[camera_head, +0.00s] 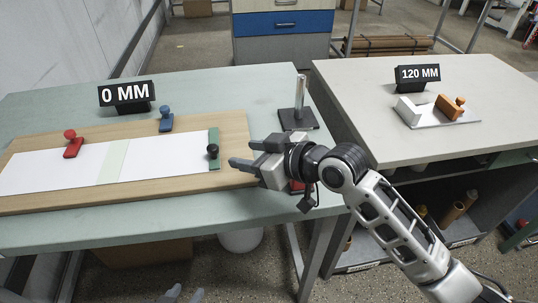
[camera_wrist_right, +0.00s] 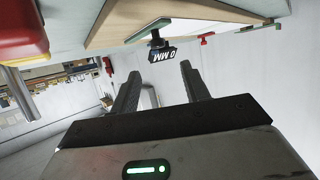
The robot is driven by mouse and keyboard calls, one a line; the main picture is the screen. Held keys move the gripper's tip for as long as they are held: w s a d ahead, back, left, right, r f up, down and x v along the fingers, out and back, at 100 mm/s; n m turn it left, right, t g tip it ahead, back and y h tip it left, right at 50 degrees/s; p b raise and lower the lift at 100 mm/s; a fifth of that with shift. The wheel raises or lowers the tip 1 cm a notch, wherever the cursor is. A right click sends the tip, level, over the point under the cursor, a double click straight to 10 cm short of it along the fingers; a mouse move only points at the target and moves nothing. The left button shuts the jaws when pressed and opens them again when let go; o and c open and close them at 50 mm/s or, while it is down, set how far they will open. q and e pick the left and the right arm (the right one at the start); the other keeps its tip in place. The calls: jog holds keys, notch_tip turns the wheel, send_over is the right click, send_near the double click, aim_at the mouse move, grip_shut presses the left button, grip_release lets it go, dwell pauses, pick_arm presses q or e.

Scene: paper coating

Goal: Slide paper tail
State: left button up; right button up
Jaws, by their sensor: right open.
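White paper (camera_head: 60,168) lies on the wooden board (camera_head: 230,128), with a pale green strip (camera_head: 112,162) across it. A green bar (camera_head: 214,140) with a black knob (camera_head: 213,151) lies across the paper's right end. A red clamp (camera_head: 73,146) and a blue clamp (camera_head: 166,122) stand along the far side. My right gripper (camera_head: 246,155) is open and empty, just right of the knob and apart from it, near the board's right end. In the right wrist view its fingers (camera_wrist_right: 158,85) are spread. My left gripper (camera_head: 184,294) shows only its separated tips at the bottom edge.
A "0 MM" sign (camera_head: 127,94) stands behind the board. A metal post (camera_head: 300,96) on a dark base stands right of it. A red object (camera_head: 297,187) is partly hidden behind my right gripper. The right table holds a "120 MM" sign (camera_head: 418,75) and an orange-handled piece (camera_head: 449,108) on a tray.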

jog(key=v, duration=0.5)
dwell(0.3)
jog(key=s+d+f+m+g+h, duration=0.3)
jog(key=s+d+f+m+h, duration=0.15)
jog(key=s+d+f, duration=0.5)
jog(key=s+d+f+m+g+h, duration=0.2)
jog(key=s+d+f+m+h, duration=0.35)
jog(key=s, duration=0.65)
jog(key=w+a+f+n+t+y, duration=0.2)
jog(key=w+a+f+t, duration=0.2)
jog(key=w+f+t, duration=0.1)
jog(key=shift+w+a+f+n+t+y, duration=0.25)
jog(key=shift+f+t, duration=0.45)
jog(key=shift+f, duration=0.55)
